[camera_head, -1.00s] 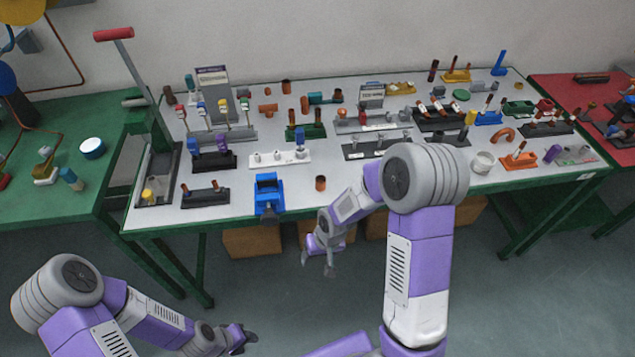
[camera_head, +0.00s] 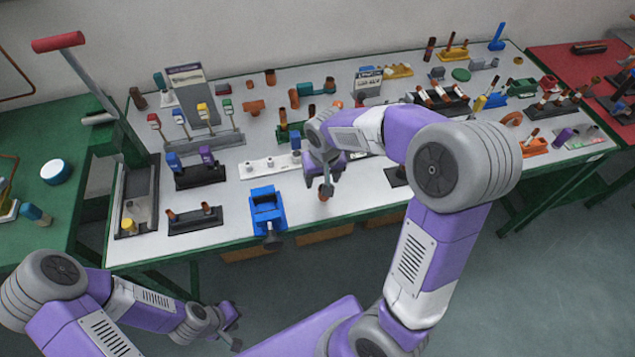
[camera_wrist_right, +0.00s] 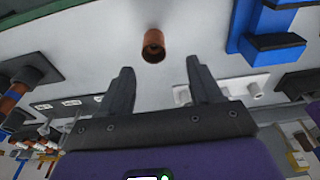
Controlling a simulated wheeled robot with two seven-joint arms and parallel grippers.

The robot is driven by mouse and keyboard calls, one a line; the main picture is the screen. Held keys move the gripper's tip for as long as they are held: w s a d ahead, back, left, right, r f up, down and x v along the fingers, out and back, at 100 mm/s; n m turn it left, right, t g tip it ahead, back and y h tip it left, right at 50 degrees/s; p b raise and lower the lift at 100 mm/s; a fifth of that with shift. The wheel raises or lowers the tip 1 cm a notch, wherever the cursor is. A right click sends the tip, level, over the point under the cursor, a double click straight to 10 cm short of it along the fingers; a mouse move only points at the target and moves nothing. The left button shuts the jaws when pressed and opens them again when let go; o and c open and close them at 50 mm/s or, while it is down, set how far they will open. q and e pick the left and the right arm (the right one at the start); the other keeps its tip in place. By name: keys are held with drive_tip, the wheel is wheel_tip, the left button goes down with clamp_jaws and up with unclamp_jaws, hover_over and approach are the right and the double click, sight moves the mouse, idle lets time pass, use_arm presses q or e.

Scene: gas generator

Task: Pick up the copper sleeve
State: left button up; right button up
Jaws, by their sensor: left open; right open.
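The copper sleeve (camera_wrist_right: 153,46) stands on the white table top in the right wrist view, its open round end facing the camera. It lies just beyond the fingertips, roughly midway across the gap between them. In the head view the sleeve (camera_head: 325,195) is mostly hidden by my right gripper (camera_head: 324,183), which hangs over it near the table's front edge. In the right wrist view both fingers of my right gripper (camera_wrist_right: 160,70) are apart, with nothing between them. My left gripper (camera_head: 232,326) is open and empty, low in front of the table.
A blue vise (camera_head: 266,208) stands left of the sleeve and also shows in the right wrist view (camera_wrist_right: 268,35). A white pegged holder (camera_head: 268,167) and a dark holder (camera_head: 195,218) are nearby. Bare table top surrounds the sleeve closely.

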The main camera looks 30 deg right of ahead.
drive_tip(key=shift+s+d+f, duration=0.1)
drive_tip(key=shift+s+f, duration=0.25)
drive_tip(key=shift+f, duration=0.5)
drive_tip(key=f, duration=0.1)
drive_tip(key=f+b, duration=0.1)
drive_tip(key=f, duration=0.1)
drive_tip(key=f+b, duration=0.1)
drive_tip(key=shift+w+d+f, duration=0.3)
drive_tip(key=shift+w+f, duration=0.05)
drive_tip(key=shift+f, duration=0.05)
use_arm(q)
drive_tip(key=f, duration=0.2)
drive_tip(key=shift+s+f, duration=0.3)
use_arm(e)
drive_tip(key=shift+r, duration=0.1)
drive_tip(key=c, duration=0.9)
